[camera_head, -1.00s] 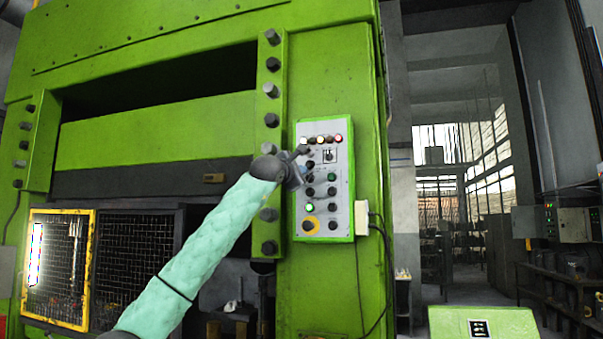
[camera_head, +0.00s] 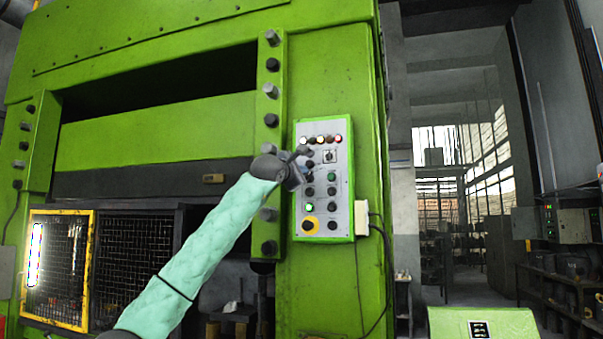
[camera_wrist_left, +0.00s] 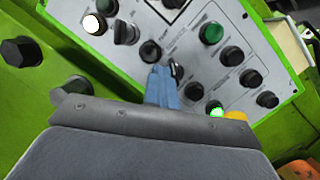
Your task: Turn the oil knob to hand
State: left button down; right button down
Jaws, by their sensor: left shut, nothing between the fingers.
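The control panel (camera_head: 324,190) is a light grey plate in a green frame, with lamps, buttons and black knobs. My left gripper (camera_head: 300,154) is at its upper left part. In the left wrist view the blue-grey fingers (camera_wrist_left: 163,78) are shut, with nothing between them. A dark knob (camera_wrist_left: 178,70) shows just beside the fingertips, partly hidden; I cannot tell whether they touch. A round black knob (camera_wrist_left: 150,51) and a black selector knob (camera_wrist_left: 126,32) sit close beyond. The labels are too small to read, so I cannot tell which is the oil knob. My right gripper is out of view.
The green press frame (camera_head: 320,75) surrounds the panel, with a row of large protruding bolts (camera_head: 271,120) just left of it. A yellow-framed mesh guard (camera_head: 90,270) is at the lower left. A cable box (camera_head: 362,217) is on the panel's right. A green console (camera_head: 483,323) stands lower right.

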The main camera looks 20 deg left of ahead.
pick_arm(q)
jog(key=shift+a, duration=0.1)
jog(key=r+b+v, duration=0.1)
jog(key=b+v, duration=0.5)
jog(key=v, duration=0.2)
jog(key=shift+s+d+r, duration=0.25)
jog(key=shift+s+r, duration=0.05)
jog(key=shift+r, duration=0.2)
dwell(0.7)
